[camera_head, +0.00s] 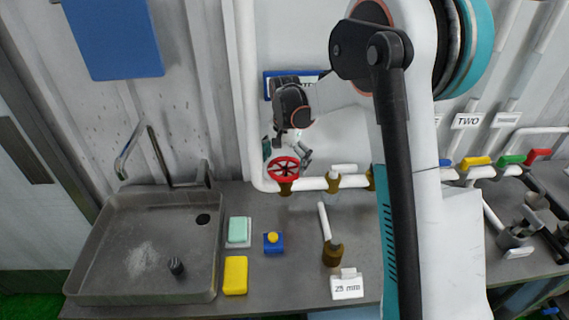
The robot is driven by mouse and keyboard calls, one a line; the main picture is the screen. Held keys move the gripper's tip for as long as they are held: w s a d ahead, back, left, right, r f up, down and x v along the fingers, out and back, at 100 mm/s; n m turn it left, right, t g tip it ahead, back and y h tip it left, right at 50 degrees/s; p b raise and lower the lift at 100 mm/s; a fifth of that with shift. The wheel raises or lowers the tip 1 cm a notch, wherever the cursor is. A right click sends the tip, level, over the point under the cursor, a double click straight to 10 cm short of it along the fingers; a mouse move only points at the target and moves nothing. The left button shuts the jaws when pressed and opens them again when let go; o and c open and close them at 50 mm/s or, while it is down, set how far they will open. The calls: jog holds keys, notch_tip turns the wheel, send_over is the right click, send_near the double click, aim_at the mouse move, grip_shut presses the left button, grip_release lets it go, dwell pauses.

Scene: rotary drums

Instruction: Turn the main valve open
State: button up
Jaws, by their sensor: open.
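The main valve appears to be the red spoked handwheel (283,169), mounted on the white pipe low on the wall, left of my arm. My gripper (287,154) is directly above and behind the wheel, fingers pointing down towards it. The fingers are open, one at each side of the wheel's upper part. I cannot tell whether either finger touches the rim. No object shows between the fingers.
A grey sink (145,245) with a tap stands at left. A green soap (239,230), yellow sponge (235,275), blue block with yellow button (273,242) and brass fitting (332,254) lie on the counter. Yellow (475,162), green (511,160) and red (538,156) lever handles are at right.

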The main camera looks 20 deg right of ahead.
aim_at(286, 166)
notch_tip(286, 166, up, 12)
dwell(0.5)
jog(key=f+m+p, duration=0.1)
jog(key=m+p, duration=0.1)
jog(key=p, duration=0.1)
jog(key=f+m+p, duration=0.1)
jog(key=m+p, duration=0.1)
jog(key=p, duration=0.1)
jog(key=f+m+p, duration=0.1)
jog(key=f+p, duration=0.1)
jog(key=p, duration=0.1)
jog(key=shift+d+m+p, duration=0.3)
jog(key=shift+m, duration=0.1)
notch_tip(286, 166, down, 8)
jog(key=shift+f, duration=0.1)
